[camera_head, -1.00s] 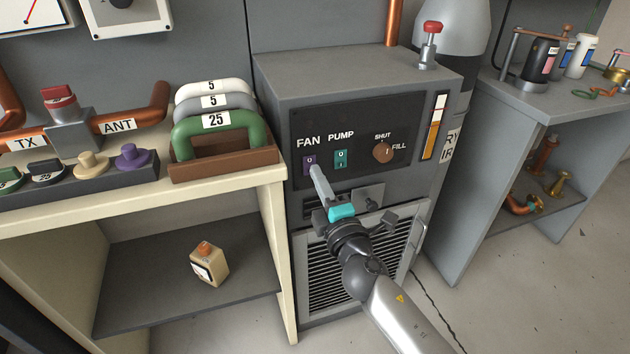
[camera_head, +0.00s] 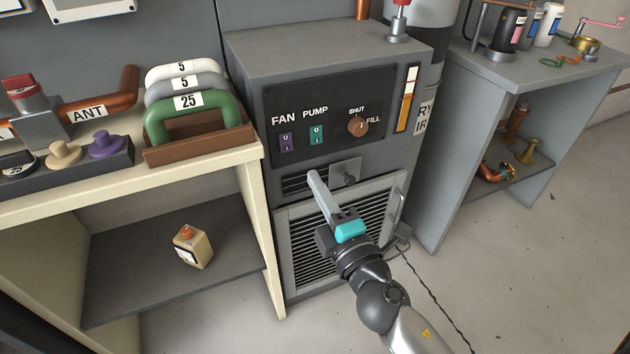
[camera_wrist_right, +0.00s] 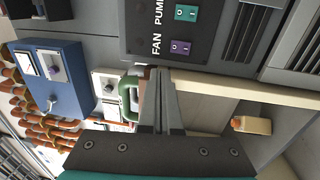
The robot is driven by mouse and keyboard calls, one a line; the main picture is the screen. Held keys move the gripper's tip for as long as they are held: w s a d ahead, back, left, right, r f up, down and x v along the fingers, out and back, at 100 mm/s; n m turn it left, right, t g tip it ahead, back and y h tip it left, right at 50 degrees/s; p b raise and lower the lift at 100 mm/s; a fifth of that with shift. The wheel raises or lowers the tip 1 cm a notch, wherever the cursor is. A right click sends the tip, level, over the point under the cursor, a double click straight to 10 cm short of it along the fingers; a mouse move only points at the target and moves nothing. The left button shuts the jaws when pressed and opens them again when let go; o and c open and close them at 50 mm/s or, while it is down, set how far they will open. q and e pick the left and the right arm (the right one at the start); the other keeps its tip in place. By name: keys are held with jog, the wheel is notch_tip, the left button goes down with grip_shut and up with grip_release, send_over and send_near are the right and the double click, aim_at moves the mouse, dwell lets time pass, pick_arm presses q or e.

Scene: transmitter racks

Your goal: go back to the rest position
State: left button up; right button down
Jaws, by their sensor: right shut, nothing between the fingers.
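My right gripper (camera_head: 316,178) is shut and empty. In the head view it stands in front of the grey cabinet (camera_head: 330,50), below the control panel, by the small latch plate and the louvred door. In the right wrist view its closed fingers (camera_wrist_right: 160,75) point toward the panel side, with the purple FAN switch (camera_wrist_right: 180,47) and the green PUMP switch (camera_wrist_right: 186,13) beyond them. In the head view the FAN switch (camera_head: 286,141) and PUMP switch (camera_head: 316,134) are clear of the fingers. My left gripper is in neither view.
A cream bench (camera_head: 254,190) at left carries a rack of numbered handles (camera_head: 187,118); a small bottle (camera_head: 192,246) stands on its lower shelf. A grey bench (camera_head: 470,65) at right holds bottles. The floor (camera_head: 560,280) at lower right is open.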

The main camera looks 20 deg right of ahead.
dwell(0.3)
